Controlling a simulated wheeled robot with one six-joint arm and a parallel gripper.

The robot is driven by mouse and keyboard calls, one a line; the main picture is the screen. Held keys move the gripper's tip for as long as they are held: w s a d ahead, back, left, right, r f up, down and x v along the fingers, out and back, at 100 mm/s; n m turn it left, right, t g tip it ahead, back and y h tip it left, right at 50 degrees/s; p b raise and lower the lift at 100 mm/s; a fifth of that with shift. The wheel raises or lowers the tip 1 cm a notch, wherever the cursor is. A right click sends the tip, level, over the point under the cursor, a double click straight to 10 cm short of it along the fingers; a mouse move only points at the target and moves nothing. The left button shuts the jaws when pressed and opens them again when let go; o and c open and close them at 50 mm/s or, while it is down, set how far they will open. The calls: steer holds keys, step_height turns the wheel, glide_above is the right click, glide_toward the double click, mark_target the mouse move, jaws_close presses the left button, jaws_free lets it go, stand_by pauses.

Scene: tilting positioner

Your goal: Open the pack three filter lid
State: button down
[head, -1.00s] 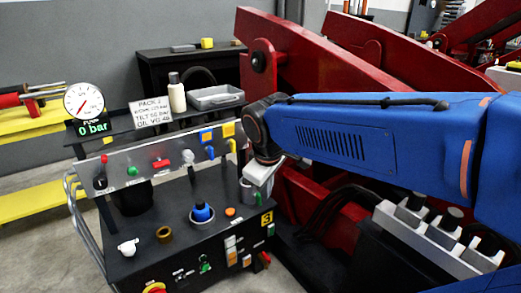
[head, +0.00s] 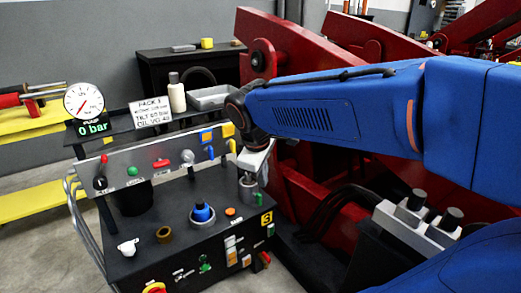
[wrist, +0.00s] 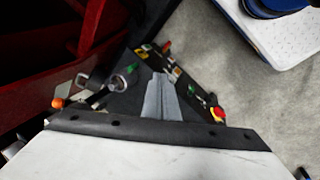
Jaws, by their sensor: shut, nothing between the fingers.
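Pack three is the dark console marked with a yellow 3 (head: 266,218) in the head view. A grey cylindrical cup (head: 248,188) stands at its right rear corner, and looks like the filter. A round grey ring (wrist: 118,84) in the wrist view seems to be the same part. I cannot tell its lid clearly or whether it is raised. My gripper's pale hand (head: 256,156) is just above and behind the cup in the head view. In the wrist view my gripper's fingers (wrist: 161,88) are together and empty, to the right of the ring.
The console top carries a blue knob (head: 202,212), a brass ring (head: 164,235) and a white fitting (head: 128,247). A panel with coloured levers (head: 160,164) runs along its back. Red machine arms (head: 320,70) stand close at the right. A gauge (head: 84,101) reads 0 bar.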

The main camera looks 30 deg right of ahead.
steer(key=w+d+n+g+h, duration=0.15)
steer(key=w+n, duration=0.25)
steer(key=w, duration=0.5)
steer(key=w+d+n+h, duration=0.3)
steer(key=w+n, duration=0.1)
steer(key=w, duration=0.6)
steer(key=w+d+n+g+h, duration=0.1)
steer(key=w+d+n+h, duration=0.2)
steer(key=w, duration=0.6)
steer(key=shift+n+y, duration=0.4)
steer(key=shift+y, duration=0.35)
steer(key=x, duration=1.2)
steer(key=shift+d+f, duration=0.5)
steer(key=shift+d, duration=0.15)
steer(key=shift+w+d, duration=0.1)
steer(key=shift+d, duration=0.8)
